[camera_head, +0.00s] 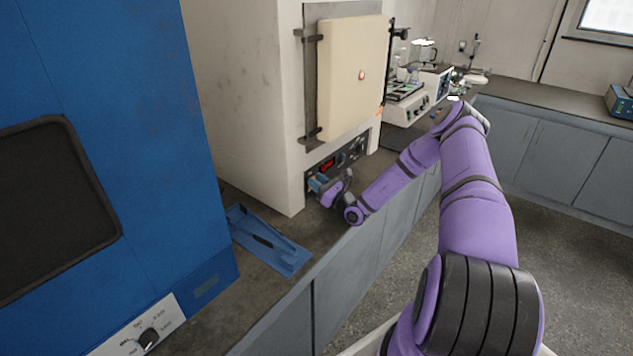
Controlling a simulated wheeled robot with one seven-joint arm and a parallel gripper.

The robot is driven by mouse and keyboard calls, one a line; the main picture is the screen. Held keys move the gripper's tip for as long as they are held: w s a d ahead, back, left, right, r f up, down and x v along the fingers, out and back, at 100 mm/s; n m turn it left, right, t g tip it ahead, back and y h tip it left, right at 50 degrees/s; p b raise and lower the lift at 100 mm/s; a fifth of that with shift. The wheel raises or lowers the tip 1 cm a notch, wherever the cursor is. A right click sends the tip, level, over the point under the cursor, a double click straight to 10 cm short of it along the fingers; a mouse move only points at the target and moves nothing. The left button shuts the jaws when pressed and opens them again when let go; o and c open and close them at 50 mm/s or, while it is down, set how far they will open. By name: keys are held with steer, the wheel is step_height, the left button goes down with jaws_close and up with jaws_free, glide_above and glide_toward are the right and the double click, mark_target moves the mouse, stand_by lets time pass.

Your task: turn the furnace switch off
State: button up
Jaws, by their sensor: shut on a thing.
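The furnace (240,90) is a tall cream box on the bench with its pale door (352,75) shut. Its dark control panel (348,157) runs below the door, with a lit red display (327,166) and knobs to the right. My gripper (316,184) is at the left end of this panel, just below and left of the display. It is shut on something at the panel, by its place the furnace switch. The switch itself is hidden by the gripper, so its on or off position cannot be seen.
A blue tray-like piece (268,240) lies on the dark bench left of my gripper. A large blue machine (120,130) stands at the left. White lab instruments (408,108) stand beyond the furnace. The floor at right is clear.

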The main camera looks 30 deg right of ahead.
steer(key=o, duration=0.9)
steer(key=shift+v, duration=3.8)
